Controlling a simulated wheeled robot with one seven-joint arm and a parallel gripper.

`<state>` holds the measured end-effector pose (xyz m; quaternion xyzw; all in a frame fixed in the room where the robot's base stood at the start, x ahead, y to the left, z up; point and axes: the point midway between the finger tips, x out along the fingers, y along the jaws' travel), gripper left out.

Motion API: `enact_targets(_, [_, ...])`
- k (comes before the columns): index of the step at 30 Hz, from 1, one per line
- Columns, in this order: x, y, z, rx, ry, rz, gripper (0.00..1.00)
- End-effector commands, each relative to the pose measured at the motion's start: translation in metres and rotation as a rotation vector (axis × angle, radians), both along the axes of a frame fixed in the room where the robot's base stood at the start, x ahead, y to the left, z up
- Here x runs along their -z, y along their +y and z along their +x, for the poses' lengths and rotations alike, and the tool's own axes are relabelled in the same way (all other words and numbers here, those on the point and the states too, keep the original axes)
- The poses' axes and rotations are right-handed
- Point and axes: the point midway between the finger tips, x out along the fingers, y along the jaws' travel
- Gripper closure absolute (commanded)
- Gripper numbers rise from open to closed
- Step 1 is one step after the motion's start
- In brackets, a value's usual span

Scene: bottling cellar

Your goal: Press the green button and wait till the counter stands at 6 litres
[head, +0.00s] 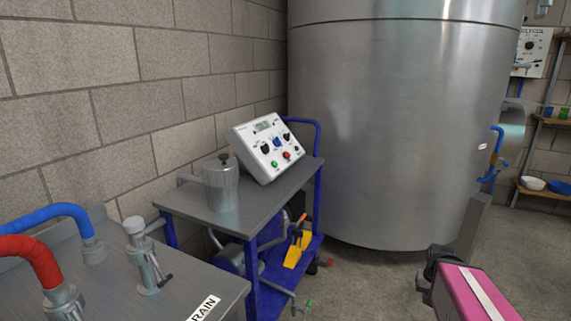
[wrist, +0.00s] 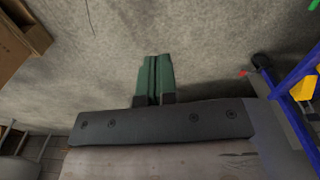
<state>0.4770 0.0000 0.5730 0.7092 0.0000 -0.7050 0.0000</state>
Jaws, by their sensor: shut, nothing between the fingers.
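The control box (head: 266,145) is white with a sloped face and sits on the grey top of a blue trolley (head: 240,205). Its green button (head: 274,164) is at the lower left of the face, beside a red button (head: 287,155). A small display (head: 263,126) is at the top of the face; its digits are too small to read. My gripper (wrist: 154,60) shows in the wrist view with its green fingers shut together and empty, over bare floor. It is well apart from the control box, which the wrist view does not show.
A large steel tank (head: 390,130) stands right behind the trolley. A metal canister (head: 221,185) stands left of the box. A steel bench (head: 150,285) with red and blue hoses is at the front left. Open floor (head: 375,285) lies right of the trolley.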

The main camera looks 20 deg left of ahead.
Motion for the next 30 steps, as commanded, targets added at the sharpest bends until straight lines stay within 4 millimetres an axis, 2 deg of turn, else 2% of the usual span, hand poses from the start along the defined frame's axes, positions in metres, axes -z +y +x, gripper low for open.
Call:
enact_targets(7, [-0.001,0.003,0.003,0.001,-0.008,0.005,1.0])
enact_targets(11, [-0.008,0.023,0.025,0.01,-0.061,0.04,1.0])
enact_targets(14, [-0.023,0.056,0.055,0.028,-0.14,0.101,1.0])
enact_targets(18, [-0.055,0.118,0.102,0.068,-0.272,0.225,1.0])
enact_targets(20, [-0.07,0.145,0.12,0.087,-0.322,0.286,1.0])
enact_targets(24, [-0.112,0.211,0.155,0.136,-0.425,0.432,1.0])
enact_targets(30, [-0.181,0.304,0.19,0.215,-0.533,0.657,1.0])
